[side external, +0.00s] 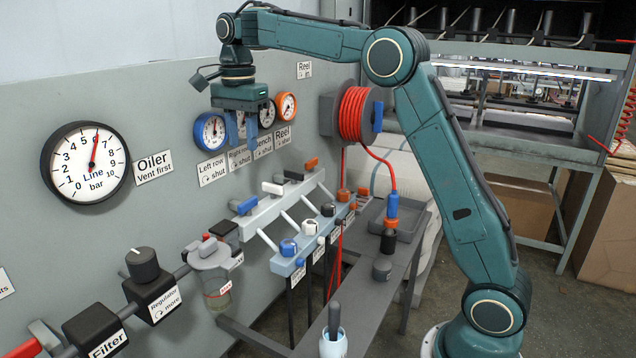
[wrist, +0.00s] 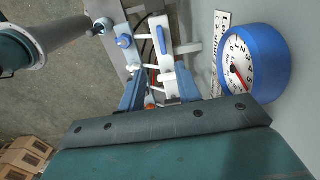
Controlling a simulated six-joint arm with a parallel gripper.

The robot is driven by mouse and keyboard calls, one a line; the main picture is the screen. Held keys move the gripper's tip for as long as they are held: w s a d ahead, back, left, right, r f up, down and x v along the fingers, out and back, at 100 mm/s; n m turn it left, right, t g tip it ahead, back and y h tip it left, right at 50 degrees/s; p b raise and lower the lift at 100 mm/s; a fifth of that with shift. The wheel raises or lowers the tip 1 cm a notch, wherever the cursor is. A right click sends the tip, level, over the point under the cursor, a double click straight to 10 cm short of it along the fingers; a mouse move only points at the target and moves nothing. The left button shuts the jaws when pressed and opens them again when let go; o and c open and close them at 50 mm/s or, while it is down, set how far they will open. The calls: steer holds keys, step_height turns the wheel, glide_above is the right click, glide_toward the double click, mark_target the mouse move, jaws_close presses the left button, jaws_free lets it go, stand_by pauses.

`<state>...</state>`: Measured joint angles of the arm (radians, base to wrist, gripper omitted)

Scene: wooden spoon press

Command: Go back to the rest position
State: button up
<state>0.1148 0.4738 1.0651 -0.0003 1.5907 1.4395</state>
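My gripper (side external: 245,130) is up in front of the panel, pointing down, over the valve manifold (side external: 297,212) and beside the row of small gauges. In the wrist view my gripper (wrist: 160,85) shows two blue fingers set apart, with nothing held between them. White and blue valve parts show beyond the fingers, at a distance. My arm is raised and bent, reaching from its base at the lower right over to the panel. In the side view the gauges partly sit behind the gripper.
A blue-rimmed gauge (side external: 210,131) is close to the gripper; the wrist view shows a blue-rimmed gauge (wrist: 255,62) at right. A red hose reel (side external: 352,115) hangs right of it. The large line gauge (side external: 85,162) is at left. A cup with a dark handle (side external: 333,343) stands low in front.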

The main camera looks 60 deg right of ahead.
steer(key=s+a+r+n+t, duration=0.1)
steer(key=s+a+n, duration=0.1)
steer(key=s+n, duration=0.5)
steer(key=s+a+r+n+t, duration=0.2)
steer(key=s, duration=0.8)
steer(key=s+a+f+n+t, duration=0.1)
steer(key=s+f+n, duration=0.3)
steer(key=s, duration=0.3)
steer(key=s+f+n+t, duration=0.1)
steer(key=s+f+n, duration=0.3)
steer(key=s, duration=0.4)
steer(key=shift+s+a+f+n, duration=0.25)
steer(key=shift+a+f+n, duration=0.15)
steer(key=shift+f, duration=0.5)
